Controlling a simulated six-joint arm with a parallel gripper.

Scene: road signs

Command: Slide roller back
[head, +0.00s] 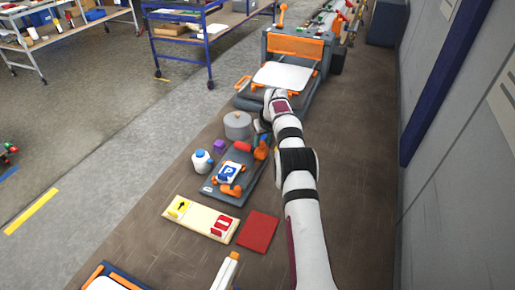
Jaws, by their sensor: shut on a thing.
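A red roller-like cylinder (242,146) lies at the far end of a dark grey board (211,188). An orange piece (262,149), which looks like the roller's handle, is at its right. My gripper (262,139) points down at this orange piece and appears shut on it. The fingertips are small and partly hidden, so the exact grip is unclear. A blue square sign with a white P (229,172) lies on the board, nearer than the roller. Orange clamp-like parts (230,190) sit at the board's near end.
Nearer are a cream tray (193,223) with signs and a red plate (258,232). A grey-orange machine (296,62) stands beyond.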

